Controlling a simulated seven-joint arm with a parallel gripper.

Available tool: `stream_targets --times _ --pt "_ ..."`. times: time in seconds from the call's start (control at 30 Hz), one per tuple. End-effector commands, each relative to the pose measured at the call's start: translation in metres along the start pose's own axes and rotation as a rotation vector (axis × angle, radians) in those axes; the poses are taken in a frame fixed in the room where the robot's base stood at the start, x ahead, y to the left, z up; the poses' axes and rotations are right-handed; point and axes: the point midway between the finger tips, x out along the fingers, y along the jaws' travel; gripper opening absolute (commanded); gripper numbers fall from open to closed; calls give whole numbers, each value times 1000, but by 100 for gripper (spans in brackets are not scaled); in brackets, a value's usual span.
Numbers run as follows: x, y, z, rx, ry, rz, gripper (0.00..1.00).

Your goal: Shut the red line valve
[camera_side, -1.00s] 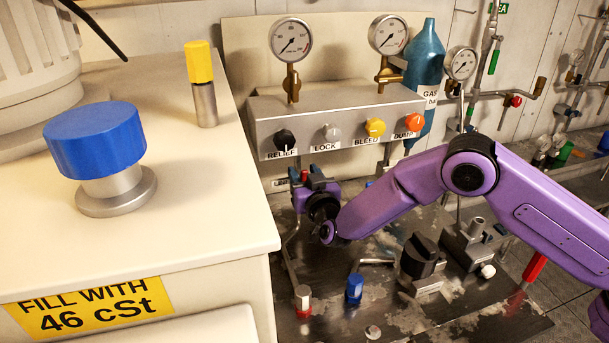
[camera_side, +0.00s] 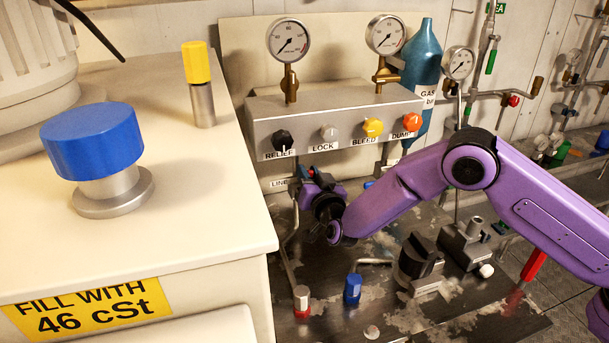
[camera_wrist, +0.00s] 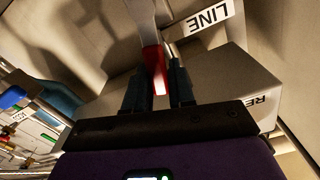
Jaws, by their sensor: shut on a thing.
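The red line valve's lever (camera_wrist: 154,72) shows in the wrist view, red at its near end, beside the white LINE label (camera_wrist: 205,18). My gripper (camera_wrist: 158,85) has its two dark fingers on either side of the red end and is shut on it. In the side view my gripper (camera_side: 309,178) is just below the grey control panel, near the LINE label (camera_side: 279,183). There the fingers and wrist hide most of the lever, and I cannot tell its exact angle.
The grey panel (camera_side: 335,117) with its knobs and two gauges is just above my gripper. The beige cabinet (camera_side: 190,190) stands close on the left. A blue-capped fitting (camera_side: 353,289), a red-capped fitting (camera_side: 302,301) and a black-handled valve (camera_side: 421,260) stand on the deck below.

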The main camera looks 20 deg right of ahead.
Motion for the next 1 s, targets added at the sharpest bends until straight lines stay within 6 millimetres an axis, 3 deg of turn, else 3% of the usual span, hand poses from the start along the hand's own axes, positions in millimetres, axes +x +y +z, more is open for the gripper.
stream_targets --times 0.47,1.0 --pt "-1 30 7 449 0 0 0" --pt "-1 55 29 952 -1 1 0"
